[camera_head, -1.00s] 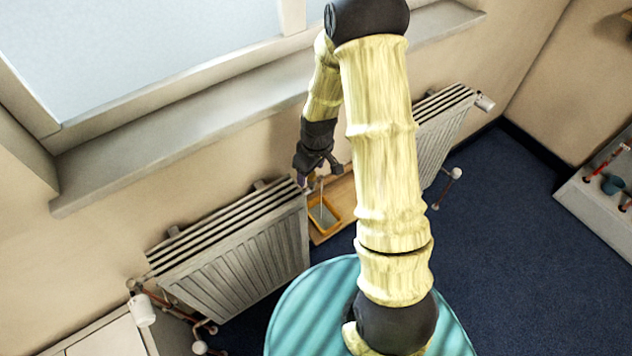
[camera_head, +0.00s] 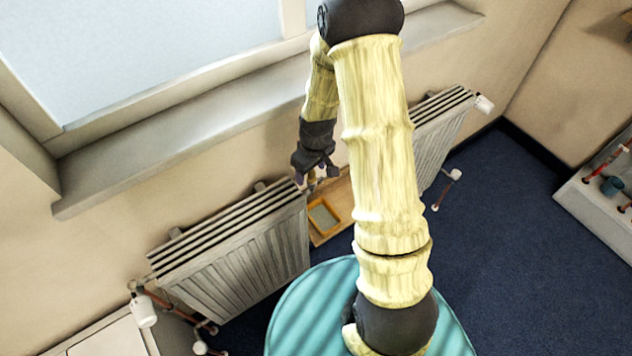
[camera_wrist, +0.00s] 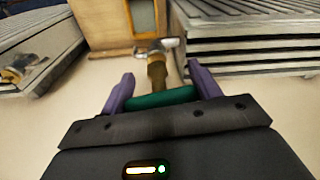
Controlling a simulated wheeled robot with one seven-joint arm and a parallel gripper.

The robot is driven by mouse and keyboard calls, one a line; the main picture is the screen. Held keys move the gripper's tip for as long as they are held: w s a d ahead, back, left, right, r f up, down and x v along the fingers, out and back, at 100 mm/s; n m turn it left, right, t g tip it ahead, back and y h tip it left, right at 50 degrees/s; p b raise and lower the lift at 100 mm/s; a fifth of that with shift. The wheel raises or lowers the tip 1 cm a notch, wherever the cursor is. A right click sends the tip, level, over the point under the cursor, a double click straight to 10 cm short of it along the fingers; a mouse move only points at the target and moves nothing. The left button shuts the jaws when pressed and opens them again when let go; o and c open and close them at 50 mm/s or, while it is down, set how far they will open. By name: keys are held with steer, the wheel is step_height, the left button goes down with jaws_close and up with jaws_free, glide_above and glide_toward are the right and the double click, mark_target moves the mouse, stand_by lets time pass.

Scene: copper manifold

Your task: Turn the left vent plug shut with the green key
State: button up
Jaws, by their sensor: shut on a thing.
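In the wrist view my gripper (camera_wrist: 160,88) has its purple fingers shut on the green key (camera_wrist: 162,97), one finger at each end of its green handle. The key's brass shaft points away from the gripper. The shaft's far end meets or overlaps a silvery vent plug (camera_wrist: 154,46) beside the corner of the left radiator; I cannot tell if it is seated on it. In the head view my gripper (camera_head: 315,174) is at the right end of the left radiator (camera_head: 240,250), near its top. The key is too small to make out clearly there.
A wooden bench (camera_head: 338,205) with a yellow-framed tray (camera_head: 312,226) stands between the two radiators. The right radiator (camera_head: 437,135) is behind my arm. The window sill (camera_head: 180,128) runs above the gripper. A teal round surface (camera_head: 300,300) is in front.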

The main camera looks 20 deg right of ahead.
steer(key=shift+r+p, duration=0.95)
steer(key=shift+r, duration=0.45)
